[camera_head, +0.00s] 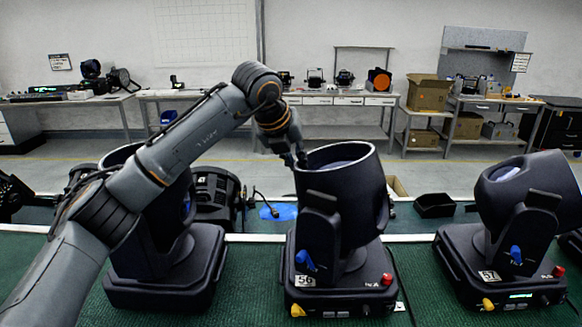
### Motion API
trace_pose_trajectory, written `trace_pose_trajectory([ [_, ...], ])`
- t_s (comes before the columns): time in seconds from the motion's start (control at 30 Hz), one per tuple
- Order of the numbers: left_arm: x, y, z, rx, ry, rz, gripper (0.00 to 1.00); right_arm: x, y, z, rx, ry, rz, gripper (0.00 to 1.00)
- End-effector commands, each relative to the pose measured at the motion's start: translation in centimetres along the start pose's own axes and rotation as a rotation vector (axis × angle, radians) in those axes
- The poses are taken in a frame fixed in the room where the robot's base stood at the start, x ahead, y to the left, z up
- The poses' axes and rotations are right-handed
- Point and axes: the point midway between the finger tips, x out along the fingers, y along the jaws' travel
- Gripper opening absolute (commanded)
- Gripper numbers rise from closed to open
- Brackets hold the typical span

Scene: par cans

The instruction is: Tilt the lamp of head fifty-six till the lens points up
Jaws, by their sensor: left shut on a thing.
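The moving head labelled 56 (343,281) stands in the middle of the green bench. Its dark lamp barrel (349,190) is tilted so the lens (338,164) at its top faces nearly straight up. A blue lever shows on its yoke, with a red knob and a yellow knob on the base. My left arm reaches in from the left, and its gripper (298,158) is at the left edge of the barrel's rim, shut on it. The fingertips are small and partly hidden against the dark barrel. My right gripper is not in view.
Head 57 (512,205) stands to the right, its lamp tilted to the left. Another head (168,262) stands to the left, partly behind my arm. A small black tray (434,205) and a blue cloth (279,212) lie behind. Green bench is bare between the heads.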

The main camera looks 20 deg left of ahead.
Motion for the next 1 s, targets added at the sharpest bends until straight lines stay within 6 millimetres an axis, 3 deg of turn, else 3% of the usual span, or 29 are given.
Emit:
trace_pose_trajectory([
  [0.43, -2.3, -3.1, 0.2, 0.031, -0.031, 0.034, 0.0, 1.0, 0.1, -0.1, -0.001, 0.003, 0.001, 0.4],
  [1.0, -2.5, -3.8, 0.1, 0.031, -0.027, 0.031, 0.0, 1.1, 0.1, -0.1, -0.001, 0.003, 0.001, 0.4],
])
